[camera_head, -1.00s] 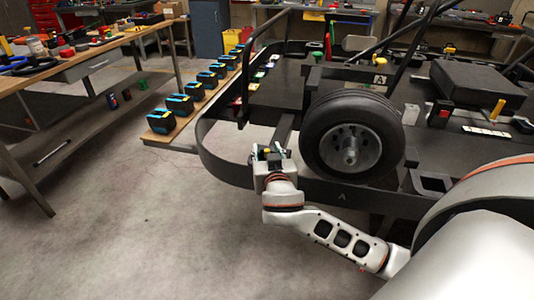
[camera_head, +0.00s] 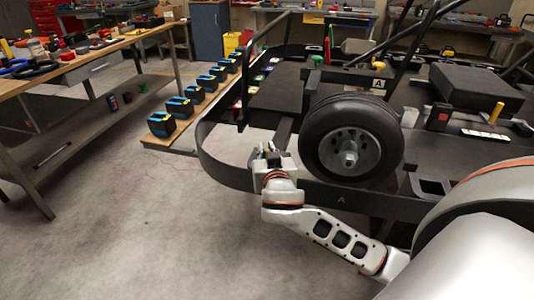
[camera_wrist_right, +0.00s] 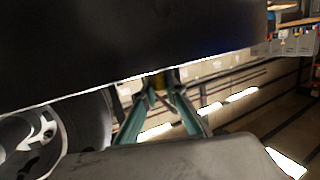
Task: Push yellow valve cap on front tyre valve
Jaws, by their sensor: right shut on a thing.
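The front tyre (camera_head: 318,130) stands upright on its grey hub at the kart's near side. My right gripper (camera_head: 267,150) is just left of the tyre, in front of the kart's frame. In the right wrist view, its two green fingers (camera_wrist_right: 160,88) converge on a small yellow piece, the valve cap (camera_wrist_right: 160,79). The cap is partly hidden by the fingers and a dark surface above. Part of the wheel (camera_wrist_right: 88,122) shows at the left there. The tyre valve cannot be made out, nor whether the cap touches it. My left gripper is out of view.
The black kart frame (camera_head: 225,172) curves round the left of the wheel. Several blue-and-black boxes (camera_head: 160,124) stand in a row on a low board behind. A wooden workbench (camera_head: 90,62) is at the left. The floor (camera_head: 130,230) in front is clear.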

